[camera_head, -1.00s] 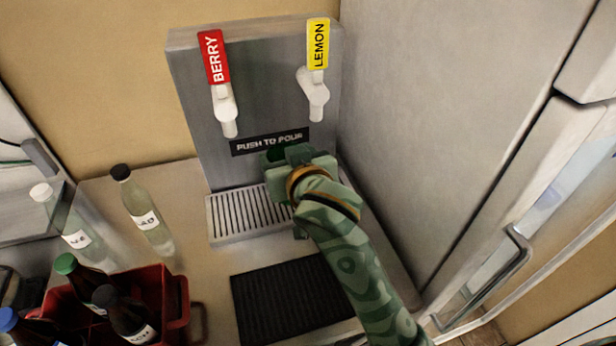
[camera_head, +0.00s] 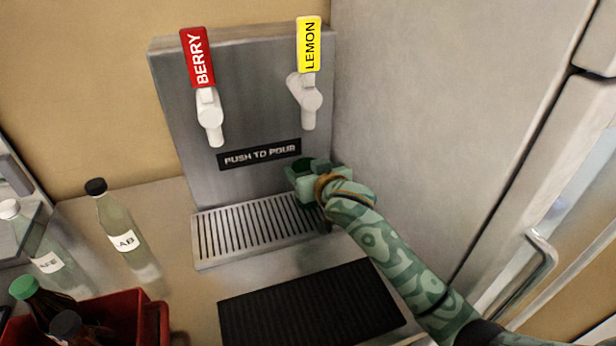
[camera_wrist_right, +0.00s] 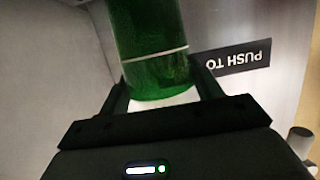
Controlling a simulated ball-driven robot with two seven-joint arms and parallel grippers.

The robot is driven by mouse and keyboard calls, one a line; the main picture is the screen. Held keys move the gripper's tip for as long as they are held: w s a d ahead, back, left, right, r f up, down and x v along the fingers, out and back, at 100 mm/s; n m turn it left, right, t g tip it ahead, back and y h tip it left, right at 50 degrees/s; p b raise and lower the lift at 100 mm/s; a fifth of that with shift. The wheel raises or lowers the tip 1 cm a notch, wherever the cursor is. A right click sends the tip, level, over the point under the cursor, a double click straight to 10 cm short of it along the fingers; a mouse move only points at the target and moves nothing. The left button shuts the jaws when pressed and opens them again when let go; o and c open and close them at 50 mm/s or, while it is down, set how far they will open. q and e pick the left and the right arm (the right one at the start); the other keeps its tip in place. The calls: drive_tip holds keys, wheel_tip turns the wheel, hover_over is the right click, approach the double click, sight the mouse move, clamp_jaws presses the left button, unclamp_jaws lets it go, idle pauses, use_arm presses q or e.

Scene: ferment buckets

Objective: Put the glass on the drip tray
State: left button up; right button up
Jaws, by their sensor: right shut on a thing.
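My right gripper (camera_head: 318,182) is shut around a green glass (camera_head: 307,165). Only the glass's dark green rim and inside show past the jaws in the camera_head view. In the right wrist view the see-through green glass (camera_wrist_right: 155,62) stands between the two fingers (camera_wrist_right: 165,92), with a pale line around it. The silver slotted drip tray (camera_head: 230,258) sits at the foot of the dispenser. The glass is at the tray's right end, below the lemon tap; I cannot tell whether it touches the tray. My left gripper is not in view.
The dispenser (camera_head: 240,100) has a red BERRY handle (camera_head: 197,58) and a yellow LEMON handle (camera_head: 309,45). A black mat (camera_head: 310,305) lies in front of the tray. Clear bottles (camera_head: 122,235) and a red crate (camera_head: 128,312) stand left. A grey wall-like panel (camera_head: 420,110) rises close on the right.

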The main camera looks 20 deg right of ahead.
drive_tip(key=shift+f, duration=0.65)
drive_tip(key=shift+r, duration=0.15)
drive_tip(key=o, duration=1.4)
drive_tip(key=shift+s+r, duration=0.1)
drive_tip(key=shift+s, duration=0.15)
drive_tip(key=shift+p+v, duration=1.95)
drive_tip(key=shift+v, duration=3.85)
